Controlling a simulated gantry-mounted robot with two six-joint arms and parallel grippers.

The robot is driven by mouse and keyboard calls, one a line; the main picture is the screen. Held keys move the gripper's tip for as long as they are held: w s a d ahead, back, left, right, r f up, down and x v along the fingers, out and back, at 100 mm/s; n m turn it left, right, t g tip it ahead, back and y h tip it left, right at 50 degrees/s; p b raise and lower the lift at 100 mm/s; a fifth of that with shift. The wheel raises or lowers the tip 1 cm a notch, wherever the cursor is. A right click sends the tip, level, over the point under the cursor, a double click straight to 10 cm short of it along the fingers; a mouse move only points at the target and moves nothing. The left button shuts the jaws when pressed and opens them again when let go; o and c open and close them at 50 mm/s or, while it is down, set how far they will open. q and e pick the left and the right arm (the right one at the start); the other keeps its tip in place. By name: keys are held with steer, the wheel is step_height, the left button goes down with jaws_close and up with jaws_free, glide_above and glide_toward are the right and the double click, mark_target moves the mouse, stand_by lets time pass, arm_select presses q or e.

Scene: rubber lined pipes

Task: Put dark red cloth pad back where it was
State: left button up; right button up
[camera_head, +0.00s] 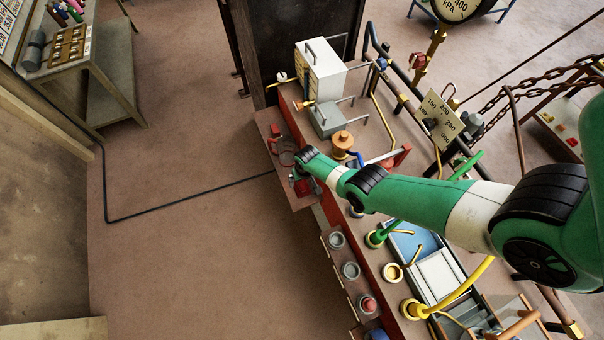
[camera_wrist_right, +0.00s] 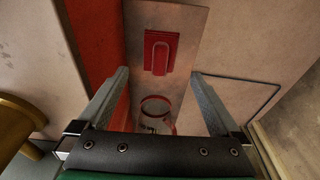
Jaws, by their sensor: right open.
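A dark red ribbed pad-like piece (camera_wrist_right: 154,62) with a raised loop lies flat on the narrow brown shelf. It is the only likely match for the cloth pad; its material cannot be told. In the head view it shows as a small red patch (camera_head: 302,188) beside my wrist. My right gripper (camera_wrist_right: 160,73) is open, with nothing between its fingers. It is over the shelf, and the pad appears just beyond the fingertips in the wrist view. In the head view the fingers are mostly hidden by the wrist. My left gripper is not in view.
The red bench (camera_wrist_right: 96,40) runs alongside. A copper-coloured cylinder (camera_head: 342,140) stands close to my arm. Open floor (camera_head: 190,250) lies left.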

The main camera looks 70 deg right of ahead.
mark_target(303, 189)
arm_select(q)
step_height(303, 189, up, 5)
steer(key=p, duration=0.3)
arm_select(e)
steer(key=r, duration=0.4)
steer(key=shift+s+a+r, duration=0.25)
steer(key=shift+a, duration=0.05)
